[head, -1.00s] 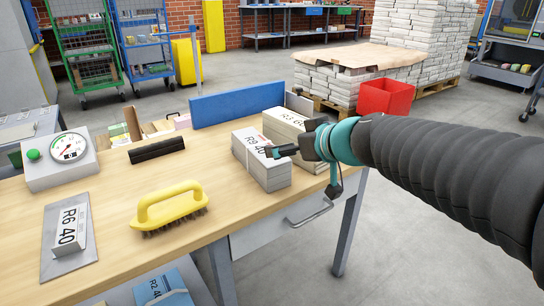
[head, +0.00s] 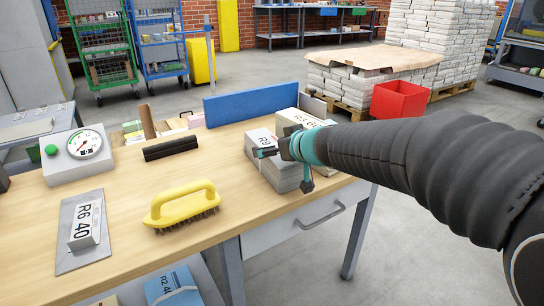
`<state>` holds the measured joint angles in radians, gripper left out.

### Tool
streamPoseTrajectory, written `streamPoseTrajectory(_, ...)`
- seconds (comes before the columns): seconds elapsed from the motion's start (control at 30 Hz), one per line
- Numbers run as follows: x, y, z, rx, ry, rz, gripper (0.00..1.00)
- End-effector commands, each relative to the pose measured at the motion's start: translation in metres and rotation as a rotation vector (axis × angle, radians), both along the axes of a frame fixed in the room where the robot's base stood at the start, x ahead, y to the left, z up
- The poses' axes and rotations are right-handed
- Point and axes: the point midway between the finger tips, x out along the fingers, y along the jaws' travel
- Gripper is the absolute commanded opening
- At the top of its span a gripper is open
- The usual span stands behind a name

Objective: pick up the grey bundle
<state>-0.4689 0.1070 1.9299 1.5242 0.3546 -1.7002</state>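The grey bundle (head: 273,174), a stack of papers labelled R9, lies on the wooden workbench (head: 130,225) near its right end. A cream bundle labelled R3 60 (head: 292,119) lies right behind it. My gripper (head: 267,152) reaches in from the right, with a dark finger over the top of the grey bundle and covering part of its label. Whether it touches the bundle, and how far its fingers are apart, cannot be told. My gripper and arm hide part of both bundles.
A blue upright panel (head: 245,103) stands behind the bundles. A yellow brush (head: 183,205), a black bar (head: 170,148), a gauge box (head: 78,155) and a plate with an R6 40 tag (head: 82,232) are on the bench. A red bin (head: 400,99) stands beyond.

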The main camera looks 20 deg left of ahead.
Motion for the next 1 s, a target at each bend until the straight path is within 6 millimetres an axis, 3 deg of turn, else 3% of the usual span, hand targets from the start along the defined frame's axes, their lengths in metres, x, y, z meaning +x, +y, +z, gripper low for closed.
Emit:
streamPoseTrajectory(0.13,0.0085,0.0104,-0.0058,0.000,0.000,0.000,1.00)
streamPoseTrajectory(0.43,0.0107,0.0125,-0.0074,0.000,-0.002,0.000,1.00)
streamPoseTrajectory(0.47,0.0107,0.0125,-0.0074,0.000,-0.001,0.000,0.95)
streamPoseTrajectory(0.83,0.0105,0.0125,-0.0074,0.000,-0.001,0.000,0.03)
streamPoseTrajectory(1.0,0.0106,0.0126,-0.0048,0.003,-0.005,0.001,0.02)
